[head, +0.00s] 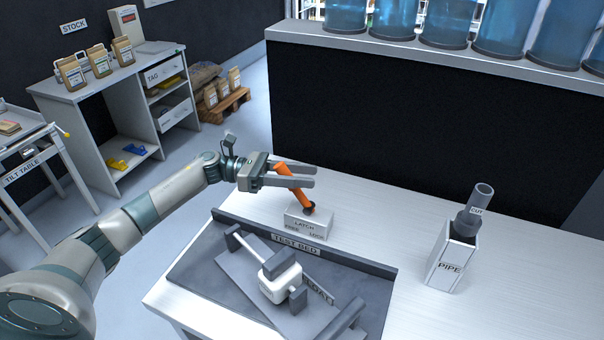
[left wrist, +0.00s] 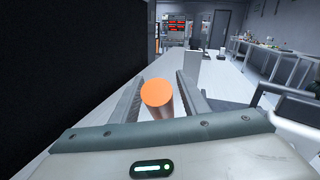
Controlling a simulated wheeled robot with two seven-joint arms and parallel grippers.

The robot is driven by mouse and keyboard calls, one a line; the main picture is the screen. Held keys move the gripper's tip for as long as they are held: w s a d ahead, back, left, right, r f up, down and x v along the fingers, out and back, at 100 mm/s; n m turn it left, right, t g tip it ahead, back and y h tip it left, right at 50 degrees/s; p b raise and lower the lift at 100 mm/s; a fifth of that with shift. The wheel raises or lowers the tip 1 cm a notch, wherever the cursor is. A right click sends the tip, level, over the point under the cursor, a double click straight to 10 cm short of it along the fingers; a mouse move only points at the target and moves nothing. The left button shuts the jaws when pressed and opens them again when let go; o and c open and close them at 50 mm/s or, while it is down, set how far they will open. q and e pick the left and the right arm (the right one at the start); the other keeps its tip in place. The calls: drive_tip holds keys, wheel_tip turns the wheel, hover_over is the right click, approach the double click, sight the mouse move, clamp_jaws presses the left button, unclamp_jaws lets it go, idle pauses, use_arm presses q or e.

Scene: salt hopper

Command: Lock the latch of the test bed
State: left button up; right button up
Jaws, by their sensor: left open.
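The latch is an orange lever (head: 295,188) on a white block (head: 309,223) marked LATCH, with FREE at its left and LOCK at its right. The lever leans up and to the left, toward the FREE side. The block stands at the back edge of the dark test bed (head: 230,217). My left gripper (head: 313,176) is open, with its fingers on either side of the lever's upper part. In the left wrist view the lever's round orange end (left wrist: 157,93) shows between the fingers, nearer the left one; contact cannot be told. My right gripper is out of view.
A white fixture (head: 281,280) sits on the test bed's plate. A dark partition (head: 400,130) rises behind the table. The tabletop between latch and pipe holder is clear.

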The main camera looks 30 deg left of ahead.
use_arm(q)
clamp_jaws()
